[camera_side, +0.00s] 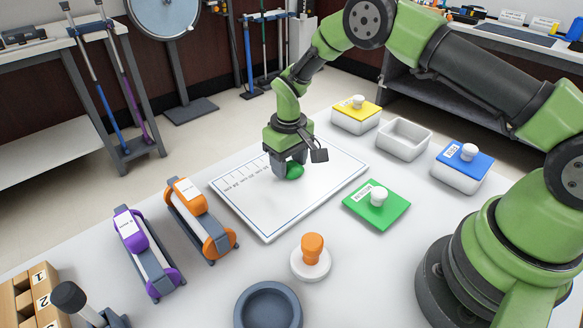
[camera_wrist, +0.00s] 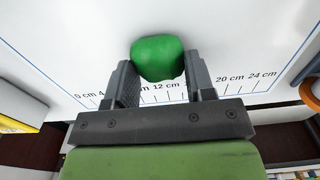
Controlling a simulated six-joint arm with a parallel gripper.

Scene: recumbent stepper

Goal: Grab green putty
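The green putty (camera_side: 294,171) is a smooth rounded lump low over the white measuring mat (camera_side: 262,206). My gripper (camera_side: 288,166) points down at it from above. In the wrist view the putty (camera_wrist: 158,58) sits between the two fingertips of my gripper (camera_wrist: 158,75), nearly filling the gap. The fingers stand on either side of it; I cannot tell whether both press on it. I also cannot tell whether the putty rests on the mat.
Right of the mat are a green lid (camera_side: 377,207), an empty white container (camera_side: 404,138), a yellow-lidded container (camera_side: 356,114) and a blue-lidded one (camera_side: 463,168). An orange-knobbed white disc (camera_side: 311,258), a grey bowl (camera_side: 268,309) and orange (camera_side: 201,220) and purple (camera_side: 147,253) devices stand nearer.

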